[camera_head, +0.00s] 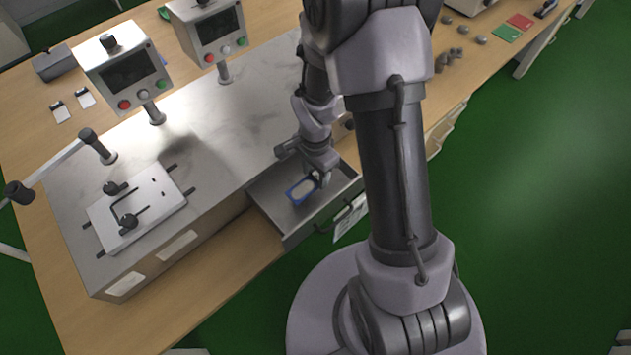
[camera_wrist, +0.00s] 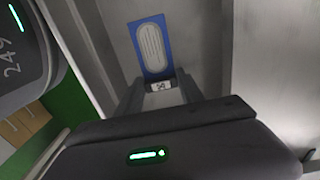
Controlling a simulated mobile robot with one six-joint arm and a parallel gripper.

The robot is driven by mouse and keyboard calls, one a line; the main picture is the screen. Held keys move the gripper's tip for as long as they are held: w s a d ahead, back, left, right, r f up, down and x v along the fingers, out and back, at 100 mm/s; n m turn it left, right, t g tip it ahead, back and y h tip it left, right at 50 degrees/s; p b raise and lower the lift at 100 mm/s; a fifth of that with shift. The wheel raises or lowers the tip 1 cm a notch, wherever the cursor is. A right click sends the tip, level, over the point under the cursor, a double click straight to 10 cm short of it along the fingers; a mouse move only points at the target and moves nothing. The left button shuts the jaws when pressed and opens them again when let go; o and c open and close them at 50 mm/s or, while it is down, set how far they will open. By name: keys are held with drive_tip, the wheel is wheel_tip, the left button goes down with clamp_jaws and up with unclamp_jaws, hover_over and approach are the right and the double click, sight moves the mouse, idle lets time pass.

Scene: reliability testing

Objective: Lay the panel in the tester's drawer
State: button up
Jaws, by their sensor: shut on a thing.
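The panel (camera_head: 302,190) is a small blue frame with a pale oval middle. In the head view it is inside the tester's open drawer (camera_head: 268,190). My gripper (camera_head: 318,178) is shut on the panel's near end, at the drawer. In the wrist view the panel (camera_wrist: 152,48) extends away from between my fingers (camera_wrist: 160,92), with a small white label at the held end. The grey drawer floor (camera_wrist: 200,45) shows around it. I cannot tell whether the panel touches the floor. My arm hides part of the drawer's back right in the head view.
The metal tester housing (camera_head: 215,110) stands on a wooden bench (camera_head: 250,262). Two control boxes with screens (camera_head: 125,75) rise from it. A white plate with black clamps (camera_head: 145,205) lies on top at the left. Drawer walls close in around my gripper. Green floor (camera_head: 540,200) is clear at right.

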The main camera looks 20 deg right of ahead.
sight(316, 177)
wheel_tip(316, 177, down, 3)
drive_tip(key=shift+f+b, duration=0.15)
drive_tip(key=shift+b, duration=0.3)
drive_tip(key=shift+d+f, duration=0.1)
drive_tip(key=shift+f, duration=0.1)
drive_tip(key=o, duration=1.3)
drive_tip(key=shift+r, duration=0.1)
